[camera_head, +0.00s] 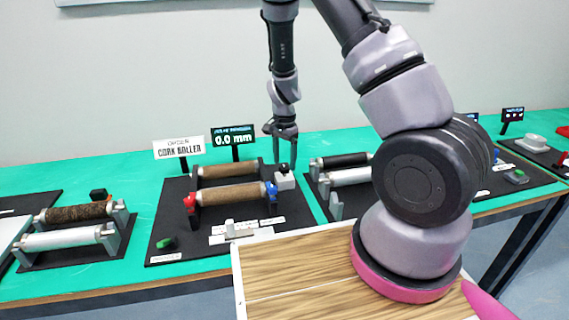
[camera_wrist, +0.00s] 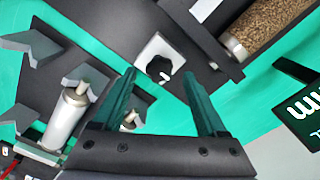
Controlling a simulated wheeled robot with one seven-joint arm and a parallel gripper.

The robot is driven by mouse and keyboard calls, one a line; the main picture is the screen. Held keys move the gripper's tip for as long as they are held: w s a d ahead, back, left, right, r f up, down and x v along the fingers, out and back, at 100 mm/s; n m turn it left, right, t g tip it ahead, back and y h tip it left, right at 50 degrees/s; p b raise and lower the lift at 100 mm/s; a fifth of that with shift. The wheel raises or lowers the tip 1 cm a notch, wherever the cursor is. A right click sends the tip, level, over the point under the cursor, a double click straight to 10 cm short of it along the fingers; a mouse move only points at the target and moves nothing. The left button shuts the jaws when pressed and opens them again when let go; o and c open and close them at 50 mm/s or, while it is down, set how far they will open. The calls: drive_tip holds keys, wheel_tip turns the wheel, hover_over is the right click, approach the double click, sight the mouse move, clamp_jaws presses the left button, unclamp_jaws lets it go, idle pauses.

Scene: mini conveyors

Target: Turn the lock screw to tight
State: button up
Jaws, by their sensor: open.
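The lock screw (camera_head: 284,168) is a small black knob on a white block (camera_head: 285,183) at the right end of the cork roller unit. In the wrist view the knob (camera_wrist: 159,66) has a lobed outline and a short white mark on the block beside it. My gripper (camera_head: 281,157) hangs pointing down just above the knob. In the wrist view my gripper (camera_wrist: 158,74) is open and empty, with the knob between and beyond its two dark green fingertips. I cannot tell whether either finger touches it.
The cork rollers (camera_head: 228,194) lie on a black base with red and blue end parts. A display (camera_head: 233,136) reads 0.0 mm beside a "cork roller" sign (camera_head: 178,148). Other roller units stand left (camera_head: 70,226) and right (camera_head: 345,170). A wooden tabletop (camera_head: 300,265) is in front.

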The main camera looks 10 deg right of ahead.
wheel_tip(320, 180, up, 9)
idle(0.3)
drive_tip(key=shift+r, duration=0.15)
wheel_tip(320, 180, up, 9)
drive_tip(key=n+t+y, duration=0.1)
drive_tip(key=y, duration=0.1)
hover_over(284, 167)
drive_tip(key=s+d, duration=0.1)
drive_tip(key=s, duration=0.2)
drive_tip(key=s+d+r+n+t, duration=0.2)
drive_tip(key=s+r, duration=0.2)
drive_tip(key=r, duration=0.6)
drive_tip(key=s+d+r+n+t, duration=0.1)
drive_tip(key=s+r+n+t, duration=0.1)
drive_tip(key=s+r, duration=0.3)
drive_tip(key=s+d+r+n+t, duration=0.1)
drive_tip(key=s+r, duration=0.4)
drive_tip(key=s, duration=0.5)
drive_tip(key=shift+s+d+r+n+t, duration=0.3)
drive_tip(key=shift+s+n+t, duration=0.1)
drive_tip(key=shift+t, duration=0.2)
drive_tip(key=shift+w, duration=0.1)
drive_tip(key=shift+c, duration=0.3)
